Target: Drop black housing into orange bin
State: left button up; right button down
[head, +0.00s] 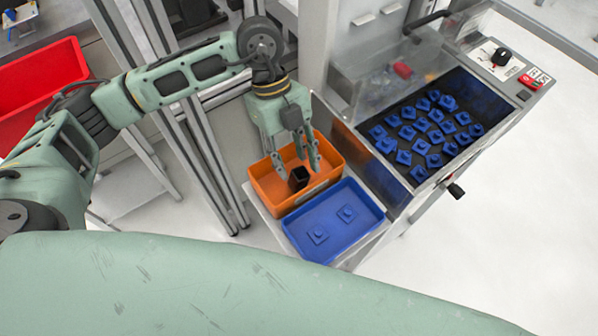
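The orange bin (262,187) stands on a ledge at the centre, beside the machine. The black housing (299,179) is a small dark box seen within the bin's outline, near its front wall. My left gripper (297,171) points down over the orange bin, with its fingers spread wider than the housing. The housing shows just below and between the fingertips, with no clear contact. Whether it rests on the bin floor or is slightly above it is hard to tell. My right gripper is not in view.
A blue bin (325,248) with two blue parts sits directly in front of the orange bin. To the right, a machine tray (463,92) holds many blue parts behind a clear guard. A red bin (40,82) is at the far left. Metal posts stand behind my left arm.

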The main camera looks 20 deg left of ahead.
pick_arm(q)
jog(key=shift+o, duration=0.9)
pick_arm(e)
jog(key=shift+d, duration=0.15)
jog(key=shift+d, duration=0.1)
pick_arm(q)
jog(key=v, duration=1.2)
